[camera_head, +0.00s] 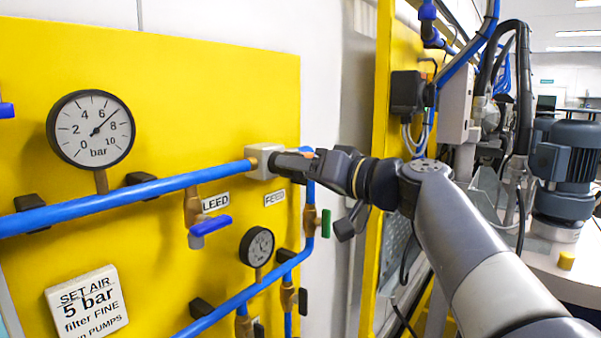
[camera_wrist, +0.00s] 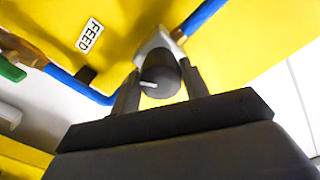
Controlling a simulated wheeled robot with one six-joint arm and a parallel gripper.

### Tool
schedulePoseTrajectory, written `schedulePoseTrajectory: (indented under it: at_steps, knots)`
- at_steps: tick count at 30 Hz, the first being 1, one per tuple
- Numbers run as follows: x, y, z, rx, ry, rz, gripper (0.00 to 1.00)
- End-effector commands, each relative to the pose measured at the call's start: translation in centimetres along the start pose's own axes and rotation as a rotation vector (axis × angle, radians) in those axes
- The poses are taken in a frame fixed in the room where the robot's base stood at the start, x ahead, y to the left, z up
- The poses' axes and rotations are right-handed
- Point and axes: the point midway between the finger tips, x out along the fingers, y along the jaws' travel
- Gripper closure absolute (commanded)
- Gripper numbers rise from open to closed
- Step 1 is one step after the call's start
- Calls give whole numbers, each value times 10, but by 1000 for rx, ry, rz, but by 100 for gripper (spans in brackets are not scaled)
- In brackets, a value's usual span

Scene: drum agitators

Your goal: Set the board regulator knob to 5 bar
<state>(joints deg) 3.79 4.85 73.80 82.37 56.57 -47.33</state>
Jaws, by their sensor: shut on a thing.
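The regulator's pale grey body (camera_head: 262,161) sits on the blue pipe at the right side of the yellow board. Its round black knob (camera_wrist: 160,78) has a white mark and shows between my fingers in the wrist view. My gripper (camera_head: 292,163) is shut on the knob, one finger on each side; it also shows in the wrist view (camera_wrist: 158,86). In the head view my fingers mostly hide the knob. The large bar gauge (camera_head: 91,129) at upper left has its needle between 6 and 8, near 7. A sign (camera_head: 88,302) reads "SET AIR 5 bar".
A blue-handled valve (camera_head: 210,229) hangs below the pipe, and a green-handled valve (camera_head: 325,223) is close below my wrist. A small gauge (camera_head: 257,246) sits lower on the board. Yellow framing and a grey motor (camera_head: 565,165) stand to the right.

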Motion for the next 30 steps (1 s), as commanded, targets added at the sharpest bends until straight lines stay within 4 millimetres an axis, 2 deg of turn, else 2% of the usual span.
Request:
schedulePoseTrajectory:
  at_steps: [14,15,22,30]
  knots:
    - [0,0,0,18,0,-1,80]
    - [0,0,0,18,0,-1,55]
    - [0,0,0,17,0,0,36]
    - [-1,0,0,17,1,0,36]
